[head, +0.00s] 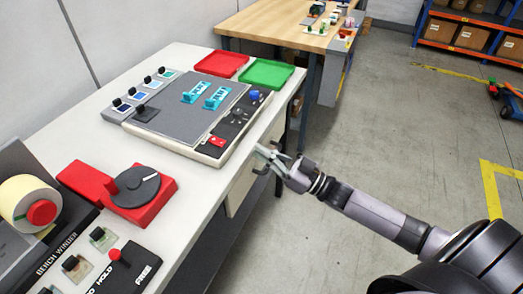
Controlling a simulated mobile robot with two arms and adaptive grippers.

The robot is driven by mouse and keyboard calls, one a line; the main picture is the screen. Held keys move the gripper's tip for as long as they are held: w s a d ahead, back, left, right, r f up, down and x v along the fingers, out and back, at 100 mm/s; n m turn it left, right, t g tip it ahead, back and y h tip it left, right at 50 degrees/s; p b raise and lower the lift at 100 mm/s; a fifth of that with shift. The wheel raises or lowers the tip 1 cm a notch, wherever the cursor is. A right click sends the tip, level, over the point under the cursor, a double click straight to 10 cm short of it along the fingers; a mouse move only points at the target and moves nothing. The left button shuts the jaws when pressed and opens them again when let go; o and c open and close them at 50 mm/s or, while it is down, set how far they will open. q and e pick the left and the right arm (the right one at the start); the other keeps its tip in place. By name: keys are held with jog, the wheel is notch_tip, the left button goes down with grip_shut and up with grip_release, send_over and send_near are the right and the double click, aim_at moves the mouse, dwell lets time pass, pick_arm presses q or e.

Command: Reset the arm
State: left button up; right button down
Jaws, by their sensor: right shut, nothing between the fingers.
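My right arm comes in from the lower right. Its gripper (264,160) is shut and empty, just off the front edge of the white bench (205,205), near the grey-topped control unit (192,112). I cannot tell whether it touches the bench edge. My left gripper is not in view.
The bench holds a red device with a dark dial (136,187), a bench winder with a cream roll (27,202), a red-knobbed lever (118,260), a red tray (221,63) and a green tray (267,73). A wooden table (270,22) stands behind.

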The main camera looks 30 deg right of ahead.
jog(key=shift+f, duration=0.1)
jog(key=s+d+f+m+g+h, duration=0.1)
jog(key=d+f+m+h, duration=0.15)
jog(key=f, duration=0.65)
jog(key=s+d+f+m+g+h, duration=0.15)
jog(key=f+h, duration=0.25)
jog(key=f, duration=0.5)
jog(key=d+f+m+h, duration=0.1)
jog(key=d+f+h, duration=0.2)
jog(key=f, duration=0.6)
jog(key=s+f+g+h, duration=0.25)
jog(key=s+f, duration=0.35)
jog(key=f, duration=0.5)
jog(key=s+a+f+g+h, duration=0.15)
jog(key=s+f+g, duration=0.35)
jog(key=s+f, duration=0.85)
jog(key=s+a+f+g, duration=0.3)
jog(key=s, duration=0.7)
jog(key=s+a+f+g, duration=0.3)
jog(key=s, duration=0.8)
jog(key=shift+a, duration=0.25)
jog(key=c, duration=2.3)
grip_release()
